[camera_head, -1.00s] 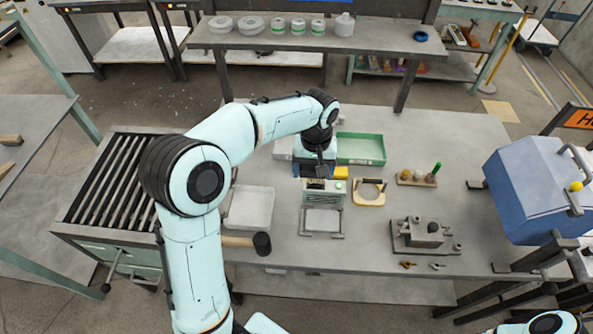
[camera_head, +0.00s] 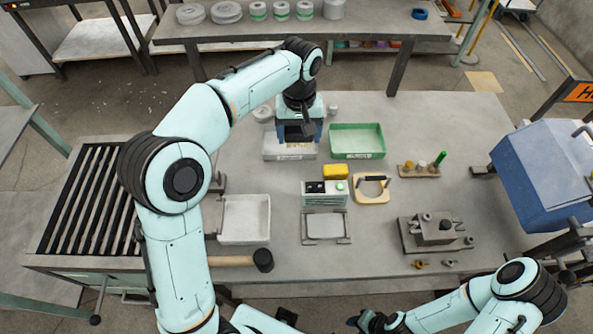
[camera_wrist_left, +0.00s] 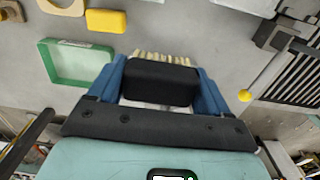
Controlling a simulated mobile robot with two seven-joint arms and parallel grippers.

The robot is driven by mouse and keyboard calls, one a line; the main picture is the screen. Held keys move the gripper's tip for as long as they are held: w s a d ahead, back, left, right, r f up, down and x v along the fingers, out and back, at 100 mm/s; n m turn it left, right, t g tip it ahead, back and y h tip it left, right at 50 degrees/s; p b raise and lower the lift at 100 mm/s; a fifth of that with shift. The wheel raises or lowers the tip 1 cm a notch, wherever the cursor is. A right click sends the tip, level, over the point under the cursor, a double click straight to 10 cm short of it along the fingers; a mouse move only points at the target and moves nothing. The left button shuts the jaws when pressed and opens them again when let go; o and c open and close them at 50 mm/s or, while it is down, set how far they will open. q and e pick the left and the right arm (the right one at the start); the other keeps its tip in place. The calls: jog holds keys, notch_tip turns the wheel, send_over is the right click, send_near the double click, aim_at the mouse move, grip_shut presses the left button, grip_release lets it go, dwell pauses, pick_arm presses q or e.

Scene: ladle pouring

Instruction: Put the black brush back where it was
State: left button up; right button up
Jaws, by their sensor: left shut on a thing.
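My left gripper (camera_head: 297,132) is shut on the black brush (camera_wrist_left: 160,82). In the left wrist view its blue fingers clasp the dark block on both sides, and pale bristles stick out beyond it. In the head view the gripper points down over a pale grey tray (camera_head: 273,152), left of the green tray (camera_head: 370,140). The gripper hides most of the brush there; I cannot tell whether the bristles touch the tray. My right gripper (camera_head: 366,321) is at the bottom edge of the head view, and its jaws are unclear.
A yellow block (camera_head: 336,171) and a small box with black and green tops (camera_head: 325,194) stand nearer the front. A white tray (camera_head: 245,220) and a mallet (camera_head: 262,260) lie at the left. A rack with pegs (camera_head: 418,170) is at the right.

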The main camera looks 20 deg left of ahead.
pick_arm(q)
jog(key=b, duration=0.1)
send_near(298, 177)
jog(key=shift+f+b, duration=0.35)
jog(key=shift+f, duration=2.75)
pick_arm(e)
jog(key=shift+s+f, duration=0.5)
jog(key=shift+f, duration=0.2)
jog(key=shift+s+f, duration=0.45)
jog(key=shift+f, duration=0.2)
pick_arm(q)
jog(key=shift+f, duration=0.2)
jog(key=o, duration=0.9)
jog(key=shift+o, duration=0.2)
pick_arm(e)
jog(key=shift+f, duration=0.1)
pick_arm(q)
jog(key=shift+r, duration=0.1)
